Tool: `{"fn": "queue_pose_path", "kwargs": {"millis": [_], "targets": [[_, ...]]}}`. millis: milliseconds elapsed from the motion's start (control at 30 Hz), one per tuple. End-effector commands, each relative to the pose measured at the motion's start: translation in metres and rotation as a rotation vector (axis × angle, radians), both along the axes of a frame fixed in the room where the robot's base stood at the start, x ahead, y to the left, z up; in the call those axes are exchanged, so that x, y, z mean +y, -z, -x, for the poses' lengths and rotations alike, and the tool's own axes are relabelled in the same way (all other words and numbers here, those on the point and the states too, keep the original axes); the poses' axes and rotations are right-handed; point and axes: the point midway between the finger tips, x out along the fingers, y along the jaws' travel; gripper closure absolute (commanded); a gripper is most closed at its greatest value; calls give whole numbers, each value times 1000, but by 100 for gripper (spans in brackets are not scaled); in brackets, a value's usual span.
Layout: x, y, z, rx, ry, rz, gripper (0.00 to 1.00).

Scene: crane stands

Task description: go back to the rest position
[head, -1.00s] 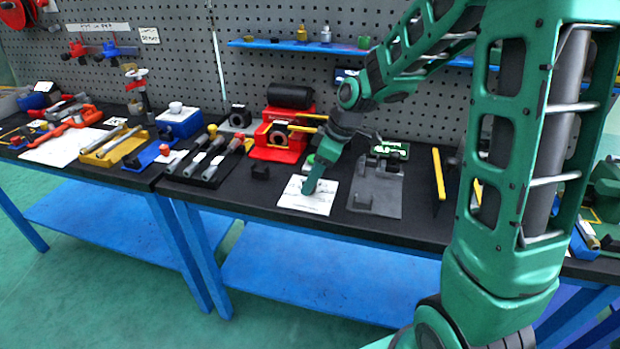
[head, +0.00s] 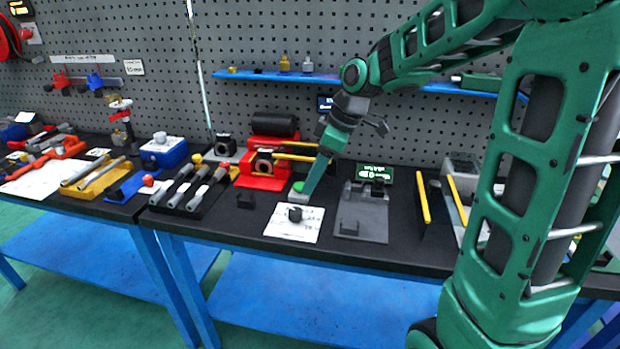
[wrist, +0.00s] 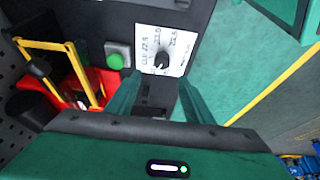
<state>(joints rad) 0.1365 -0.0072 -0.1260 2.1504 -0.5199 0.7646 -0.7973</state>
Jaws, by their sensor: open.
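My green gripper (head: 306,192) hangs above the black bench, in the head view just behind a white dial card (head: 293,224) with a black knob (head: 295,213). In the wrist view its two fingers (wrist: 155,95) are apart with nothing held between them. The dial card (wrist: 180,42) and knob (wrist: 163,60) lie beyond the fingertips there, apart from them. A green button (wrist: 115,61) sits beside the card.
A red fixture (head: 262,171) with yellow bars stands left of my gripper. A grey plate stand (head: 361,222) and a green display (head: 375,172) are to the right. A blue shelf (head: 300,76) runs along the pegboard behind. Several tools lie on the left bench.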

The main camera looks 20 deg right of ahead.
Motion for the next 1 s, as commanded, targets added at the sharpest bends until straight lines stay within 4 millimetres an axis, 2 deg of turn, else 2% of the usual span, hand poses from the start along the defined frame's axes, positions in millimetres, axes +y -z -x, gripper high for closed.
{"fn": "queue_pose_path", "kwargs": {"millis": [267, 367, 467, 567, 700, 800, 900, 1000], "targets": [[-1, 0, 2, 3, 10, 1, 53], [-12, 0, 14, 29, 84, 11, 53], [-36, 1, 45, 85, 252, 30, 53], [-65, 4, 90, 163, 494, 52, 53], [-100, 12, 163, 270, 858, 69, 53], [-115, 19, 211, 335, 1093, 75, 53], [-124, 26, 250, 385, 1277, 76, 53], [-129, 30, 275, 416, 1400, 76, 53]]}}
